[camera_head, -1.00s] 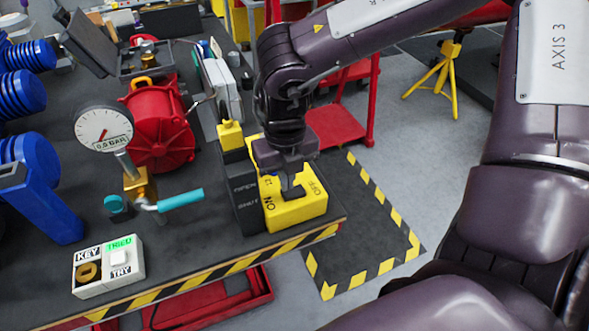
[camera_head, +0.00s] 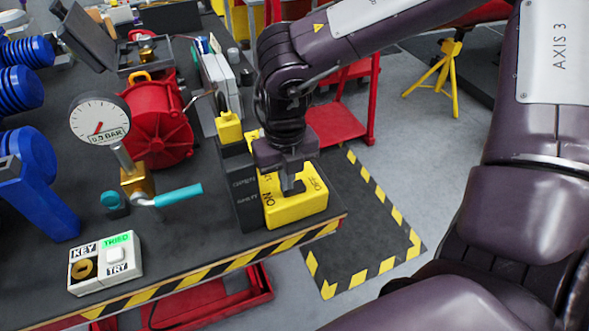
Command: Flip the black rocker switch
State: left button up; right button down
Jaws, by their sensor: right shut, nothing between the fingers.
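A yellow switch box (camera_head: 300,208) marked ON and OFF sits at the right front corner of the dark bench. The black rocker switch on its top is mostly hidden by my right gripper (camera_head: 291,188). The gripper is shut, with its fingertips down at the top of the box. I cannot tell whether the fingertips touch the rocker or which way it is tipped. My right arm reaches in from the right. My left gripper is not in view.
A dark block (camera_head: 244,195) with a yellow top piece stands against the box's left side. A gauge (camera_head: 100,119), a teal-handled valve (camera_head: 178,195), a red round housing (camera_head: 157,125) and a key/try box (camera_head: 105,263) stand further left. A striped bench edge (camera_head: 215,272) runs in front.

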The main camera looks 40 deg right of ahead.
jog(key=shift+f, duration=0.15)
jog(key=shift+r+p, duration=1.9)
jog(key=shift+r, duration=1.65)
jog(key=shift+w, duration=0.1)
